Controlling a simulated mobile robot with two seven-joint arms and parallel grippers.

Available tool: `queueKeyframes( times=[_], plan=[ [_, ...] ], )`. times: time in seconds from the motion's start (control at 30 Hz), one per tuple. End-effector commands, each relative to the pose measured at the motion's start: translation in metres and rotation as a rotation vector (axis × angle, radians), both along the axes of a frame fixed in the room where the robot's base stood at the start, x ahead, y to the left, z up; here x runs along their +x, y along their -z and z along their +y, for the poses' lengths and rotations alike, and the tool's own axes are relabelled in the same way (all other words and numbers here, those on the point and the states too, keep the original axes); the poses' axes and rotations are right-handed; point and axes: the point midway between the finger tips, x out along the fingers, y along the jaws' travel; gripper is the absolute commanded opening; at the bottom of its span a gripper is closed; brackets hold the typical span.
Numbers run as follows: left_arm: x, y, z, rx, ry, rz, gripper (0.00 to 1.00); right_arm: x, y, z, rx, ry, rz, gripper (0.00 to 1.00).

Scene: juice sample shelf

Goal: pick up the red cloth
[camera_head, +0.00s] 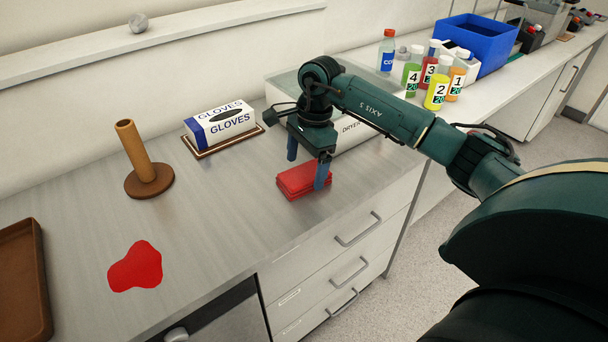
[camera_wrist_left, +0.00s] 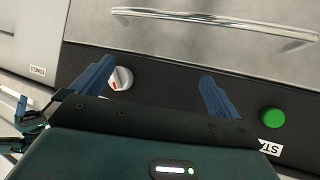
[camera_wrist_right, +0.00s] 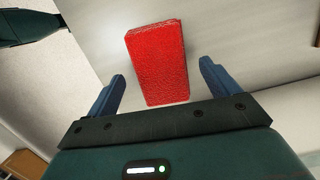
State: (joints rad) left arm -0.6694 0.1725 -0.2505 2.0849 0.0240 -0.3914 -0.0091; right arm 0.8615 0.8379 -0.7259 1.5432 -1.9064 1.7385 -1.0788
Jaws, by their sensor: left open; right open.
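The red cloth (camera_head: 298,181) is a folded stack lying flat on the counter, in front of the glove box. It also shows in the right wrist view (camera_wrist_right: 158,62), ahead of the fingers and between their lines. My right gripper (camera_head: 307,161) is open just over the cloth, with one blue finger in front of part of it; no grip on the cloth shows. In the right wrist view my right gripper (camera_wrist_right: 160,86) has its fingers wide apart. My left gripper (camera_wrist_left: 152,80) shows only in its wrist view, open and empty, facing a dark panel with a knob and a green button.
A flat red patch (camera_head: 136,267) lies on the counter at the left. A brown post on a round base (camera_head: 148,178), a GLOVES box (camera_head: 222,124), a brown tray (camera_head: 22,285) and numbered bottles (camera_head: 437,92) stand around. The front counter between patch and cloth is clear.

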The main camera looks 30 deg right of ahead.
Motion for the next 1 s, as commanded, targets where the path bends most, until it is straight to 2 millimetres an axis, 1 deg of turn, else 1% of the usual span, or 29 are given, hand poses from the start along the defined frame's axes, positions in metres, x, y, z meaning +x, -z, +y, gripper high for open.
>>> queueKeyframes(
  times=[0.03, 0.13, 0.37, 0.9, 0.97, 1.0],
  plan=[
    [-0.0003, 0.0010, 0.0001, 0.000, -0.004, 0.007, 1.00, -0.0004, 0.0060, 0.0007, 0.000, 0.001, 0.002, 0.87],
    [-0.0008, 0.0029, 0.0003, 0.001, -0.006, 0.012, 1.00, -0.0004, 0.0129, 0.0018, 0.000, 0.001, 0.000, 0.87],
    [-0.0005, 0.0031, 0.0007, 0.001, -0.006, 0.010, 1.00, -0.0001, 0.0141, 0.0016, -0.001, 0.001, -0.001, 0.87],
    [0.0003, 0.0014, 0.0010, 0.002, -0.005, 0.007, 1.00, -0.0001, 0.0137, 0.0014, -0.001, 0.001, -0.001, 0.43],
    [0.0002, 0.0013, 0.0010, 0.002, -0.005, 0.007, 1.00, -0.0001, 0.0137, 0.0014, -0.001, 0.001, -0.001, 0.39],
    [0.0002, 0.0013, 0.0010, 0.002, -0.004, 0.006, 1.00, 0.0000, 0.0136, 0.0013, -0.001, 0.001, -0.002, 0.39]
  ],
)
